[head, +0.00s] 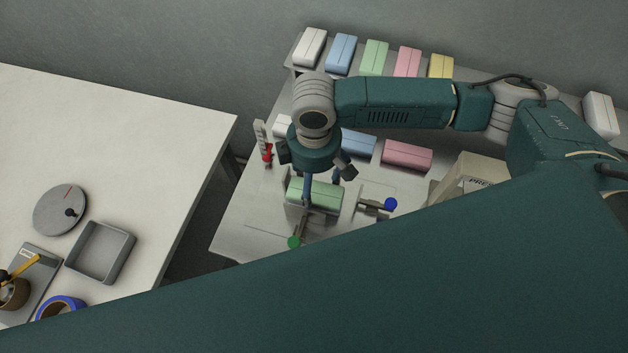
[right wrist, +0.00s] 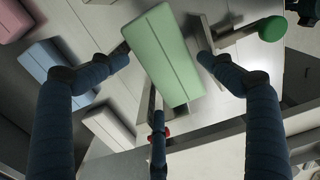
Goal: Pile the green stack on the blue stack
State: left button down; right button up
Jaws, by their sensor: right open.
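The green stack (head: 318,196), a pale green block with a lengthwise seam, lies on the far bench below my right gripper (head: 318,178). In the right wrist view the green stack (right wrist: 163,58) lies between the spread fingers of my open right gripper. I cannot tell whether any finger touches it. The blue stack (head: 358,144) lies just behind, partly hidden by my right arm in the head view; a blue block also shows at the left of the right wrist view (right wrist: 52,72). My left gripper is not in view.
A pink stack (head: 407,155) and a partly hidden white stack (head: 282,127) flank the blue one. A green knob (head: 295,242) and a blue knob (head: 391,204) stand near the green stack. Several coloured blocks line the back. A grey tray (head: 101,252) sits on the left table.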

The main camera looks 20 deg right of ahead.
notch_tip(320, 180, up, 11)
dwell(0.3)
jog(key=shift+s+f, duration=0.1)
dwell(0.4)
